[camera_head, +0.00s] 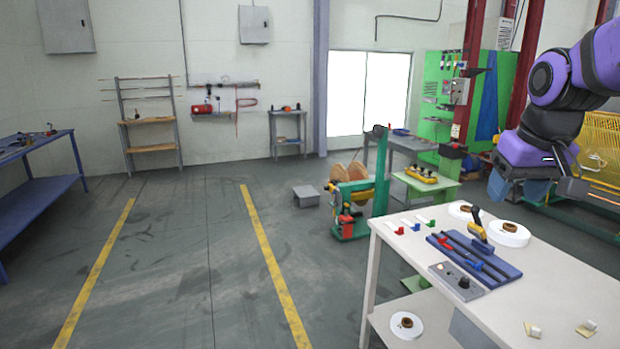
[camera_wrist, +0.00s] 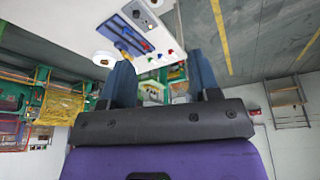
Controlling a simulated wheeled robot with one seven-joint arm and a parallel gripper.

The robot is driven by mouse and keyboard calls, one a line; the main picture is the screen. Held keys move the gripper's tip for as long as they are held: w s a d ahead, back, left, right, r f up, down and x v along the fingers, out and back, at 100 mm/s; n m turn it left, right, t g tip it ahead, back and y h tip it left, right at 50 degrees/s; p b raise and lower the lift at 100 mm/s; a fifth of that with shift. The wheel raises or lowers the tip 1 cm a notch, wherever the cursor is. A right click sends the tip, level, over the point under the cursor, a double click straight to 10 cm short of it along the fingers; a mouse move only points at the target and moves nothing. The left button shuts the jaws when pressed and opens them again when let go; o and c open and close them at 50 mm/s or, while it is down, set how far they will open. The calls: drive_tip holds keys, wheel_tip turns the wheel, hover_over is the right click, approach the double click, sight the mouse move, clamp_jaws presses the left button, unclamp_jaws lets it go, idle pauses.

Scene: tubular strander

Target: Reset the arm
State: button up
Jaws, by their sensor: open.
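My purple and black arm reaches in from the right edge in the head view, raised above the right side of the white table (camera_head: 575,290). My gripper (camera_wrist: 160,70) shows in the wrist view with its two dark blue fingers spread apart and nothing between them. The gripper is clear of the table and touches nothing that I can see. The wrist view looks tilted over, with the table at the top.
The table bears a blue tray (camera_head: 500,267), a grey control box (camera_head: 438,274) and white spools (camera_head: 509,234). A green machine (camera_head: 381,185) stands behind it. A blue bench (camera_head: 40,200) is at the left. The floor between yellow lines (camera_head: 262,250) is clear.

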drive_tip(key=s+a+t, duration=0.1)
drive_tip(key=s+a, duration=0.2)
drive_tip(key=s, duration=1.3)
drive_tip(key=shift+f+t, duration=0.3)
drive_tip(key=shift+f, duration=0.1)
drive_tip(key=shift+s, duration=0.1)
